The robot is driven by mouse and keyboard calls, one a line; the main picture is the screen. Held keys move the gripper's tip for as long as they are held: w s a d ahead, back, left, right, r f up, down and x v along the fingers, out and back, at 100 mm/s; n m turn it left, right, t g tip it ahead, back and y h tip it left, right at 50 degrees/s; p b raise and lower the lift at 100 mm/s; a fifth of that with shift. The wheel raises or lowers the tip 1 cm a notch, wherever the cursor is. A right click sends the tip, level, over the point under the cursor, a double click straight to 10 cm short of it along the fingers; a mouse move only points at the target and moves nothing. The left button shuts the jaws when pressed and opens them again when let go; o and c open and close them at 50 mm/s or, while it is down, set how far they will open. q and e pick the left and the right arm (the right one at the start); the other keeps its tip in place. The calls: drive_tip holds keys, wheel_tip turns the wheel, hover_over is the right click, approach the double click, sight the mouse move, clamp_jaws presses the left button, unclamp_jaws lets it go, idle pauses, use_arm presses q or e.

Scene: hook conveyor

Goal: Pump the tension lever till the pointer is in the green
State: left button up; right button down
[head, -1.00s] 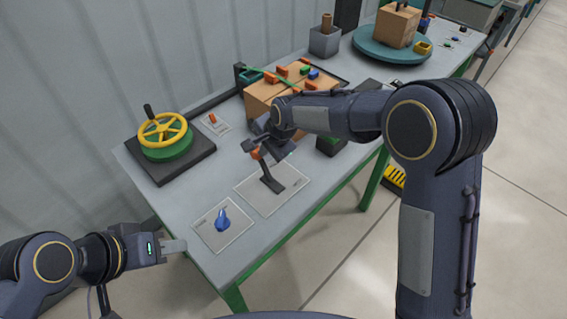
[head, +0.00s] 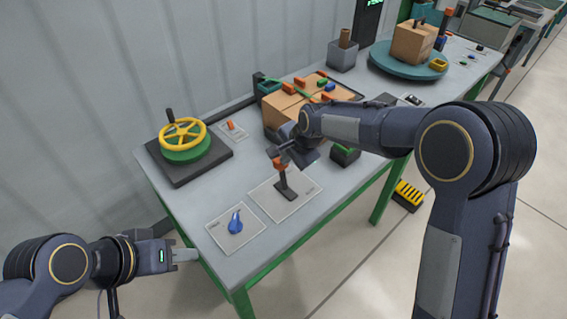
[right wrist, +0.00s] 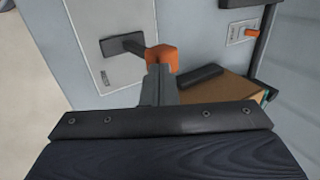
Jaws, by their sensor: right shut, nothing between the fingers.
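The tension lever (head: 284,182) is a dark bar with an orange grip, standing on a pale plate (head: 300,205) on the table. It leans slightly to the left in the head view. My right gripper (head: 277,151) is shut and empty, just at the orange grip. In the right wrist view the closed fingertips (right wrist: 159,82) are right up against the orange grip (right wrist: 161,58), apparently touching it, not around it. My left gripper (head: 185,256) looks shut and empty, off the table's near left corner. I cannot make out a pointer or a green zone.
A blue knob (head: 235,222) sits on a plate near the front left. A yellow handwheel (head: 183,134) stands on a dark base at left. A cardboard box (head: 290,113) with colored blocks is behind the lever. A turntable (head: 385,62) is farther back.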

use_arm(q)
drive_tip(key=shift+s+d+f+b, duration=0.1)
drive_tip(key=shift+f+b, duration=0.65)
drive_tip(key=shift+b, duration=0.2)
use_arm(e)
drive_tip(key=w+v, duration=0.1)
drive_tip(key=v, duration=0.9)
drive_tip(key=shift+a+r, duration=0.35)
drive_tip(key=shift+a, duration=0.05)
